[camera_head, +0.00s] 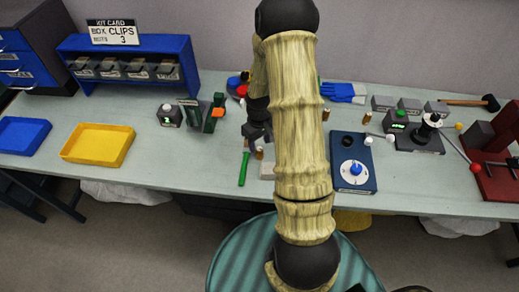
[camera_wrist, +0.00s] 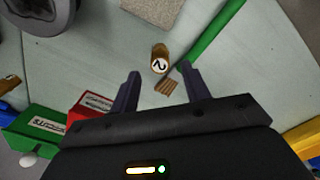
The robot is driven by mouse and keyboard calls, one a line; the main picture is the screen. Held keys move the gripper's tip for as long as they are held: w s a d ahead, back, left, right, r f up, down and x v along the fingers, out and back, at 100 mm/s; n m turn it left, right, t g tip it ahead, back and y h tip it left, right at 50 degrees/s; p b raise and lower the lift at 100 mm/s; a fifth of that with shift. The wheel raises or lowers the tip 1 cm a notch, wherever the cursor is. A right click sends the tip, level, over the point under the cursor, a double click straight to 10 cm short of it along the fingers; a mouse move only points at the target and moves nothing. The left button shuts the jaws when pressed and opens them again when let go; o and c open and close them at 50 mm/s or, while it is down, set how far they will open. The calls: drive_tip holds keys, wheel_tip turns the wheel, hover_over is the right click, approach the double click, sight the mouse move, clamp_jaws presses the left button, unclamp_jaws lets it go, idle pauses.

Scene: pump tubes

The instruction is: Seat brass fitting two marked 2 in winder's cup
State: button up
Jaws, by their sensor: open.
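Brass fitting two (camera_wrist: 160,62), a small brass cylinder with a white end marked 2, is in the wrist view just beyond my fingertips. My gripper (camera_wrist: 163,80) is open, its dark fingers apart on either side of the near side of the fitting, holding nothing. In the head view a brass fitting (camera_head: 259,153) stands by the green rod, apparently the same one; my gripper (camera_head: 257,132) is partly hidden by my arm. A black device with a spool and crank (camera_head: 428,130), possibly the winder, stands at right; its cup cannot be made out.
A green rod (camera_wrist: 212,32) lies right of the fitting in the wrist view. A grey block (camera_wrist: 153,10) is beyond it. A blue dial box (camera_head: 355,178), other brass fittings (camera_head: 326,114) and a red stand (camera_head: 492,175) are to the right. A yellow tray (camera_head: 98,145) is left.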

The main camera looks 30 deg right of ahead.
sight(259, 149)
drive_tip(key=shift+r+b, duration=0.35)
drive_tip(key=shift+r, duration=2.45)
drive_tip(key=s+a+r+m+t, duration=0.2)
drive_tip(key=s+a+r, duration=0.9)
drive_tip(key=s+a, duration=0.1)
drive_tip(key=shift+r+t, duration=0.2)
drive_tip(key=shift+t, duration=0.1)
drive_tip(key=shift+a, duration=0.1)
drive_tip(key=shift+c, duration=0.5)
